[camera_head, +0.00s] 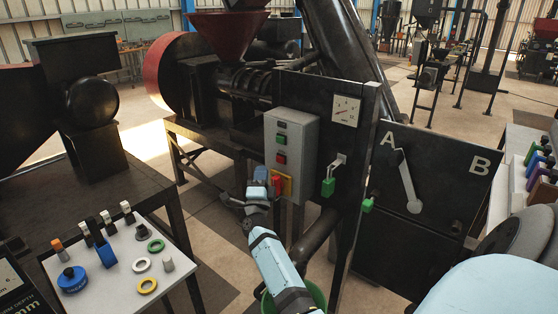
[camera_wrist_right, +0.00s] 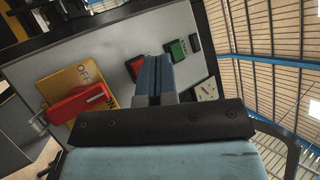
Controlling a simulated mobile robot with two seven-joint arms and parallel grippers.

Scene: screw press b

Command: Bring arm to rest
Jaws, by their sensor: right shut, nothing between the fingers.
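My right gripper (camera_head: 257,180) is in front of the lower part of the grey control box (camera_head: 300,140) in the head view. A red padlock-like piece (camera_head: 277,184) hangs by a yellow plate (camera_head: 288,186) on the box, just right of the gripper. In the right wrist view the red piece (camera_wrist_right: 80,104) and the yellow plate (camera_wrist_right: 88,85), marked OFF, lie left of the fingers, apart from them. My left gripper is not in view.
Red and green buttons (camera_head: 281,159) are on the box. A dark panel with a gauge (camera_head: 345,110) and a lever panel marked A and B (camera_head: 430,180) stand to the right. A white board (camera_head: 115,255) with rings and small parts lies at lower left.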

